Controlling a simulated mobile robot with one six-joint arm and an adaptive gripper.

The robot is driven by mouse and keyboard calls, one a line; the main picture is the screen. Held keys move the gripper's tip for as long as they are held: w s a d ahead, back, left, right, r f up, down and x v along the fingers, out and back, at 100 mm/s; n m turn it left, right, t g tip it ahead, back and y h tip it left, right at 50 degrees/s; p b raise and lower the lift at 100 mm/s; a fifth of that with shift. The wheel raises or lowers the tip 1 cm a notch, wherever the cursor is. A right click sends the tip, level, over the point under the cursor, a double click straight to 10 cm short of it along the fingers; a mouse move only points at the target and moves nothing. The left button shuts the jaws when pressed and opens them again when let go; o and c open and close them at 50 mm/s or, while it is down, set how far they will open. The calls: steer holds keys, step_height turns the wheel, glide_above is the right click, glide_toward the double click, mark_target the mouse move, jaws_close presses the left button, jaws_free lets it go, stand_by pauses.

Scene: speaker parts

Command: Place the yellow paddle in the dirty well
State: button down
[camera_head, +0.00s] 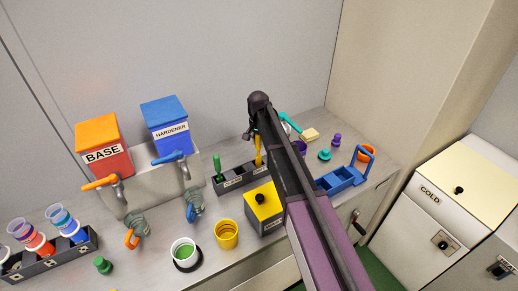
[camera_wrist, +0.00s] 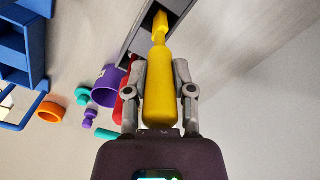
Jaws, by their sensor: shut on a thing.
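The yellow paddle (camera_head: 258,151) is upright at the right end of the dark two-well holder (camera_head: 238,175). In the wrist view my gripper (camera_wrist: 160,72) is shut on the thick handle of the yellow paddle (camera_wrist: 161,95). The paddle's narrow end reaches between the walls of the dark holder (camera_wrist: 135,30); how deep it sits cannot be told. The label on the right well is partly hidden, while the left well reads CLEAN. A green paddle (camera_head: 217,165) stands in that clean well. My arm hides the area just right of the yellow paddle.
A yellow-topped box (camera_head: 263,203), yellow cup (camera_head: 227,234) and white cup (camera_head: 184,254) stand in front. Red BASE (camera_head: 103,150) and blue HARDENER (camera_head: 168,130) dispensers are left. A purple cup (camera_wrist: 108,86), red object (camera_wrist: 128,104) and blue rack (camera_wrist: 22,45) lie near my gripper.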

mark_target(258, 156)
steer(key=shift+f+b, duration=1.25)
steer(key=shift+f, duration=0.45)
steer(key=shift+c, duration=2.3)
jaws_free()
steer(key=shift+r, duration=0.2)
step_height(258, 156, up, 12)
steer(key=p, duration=1.2)
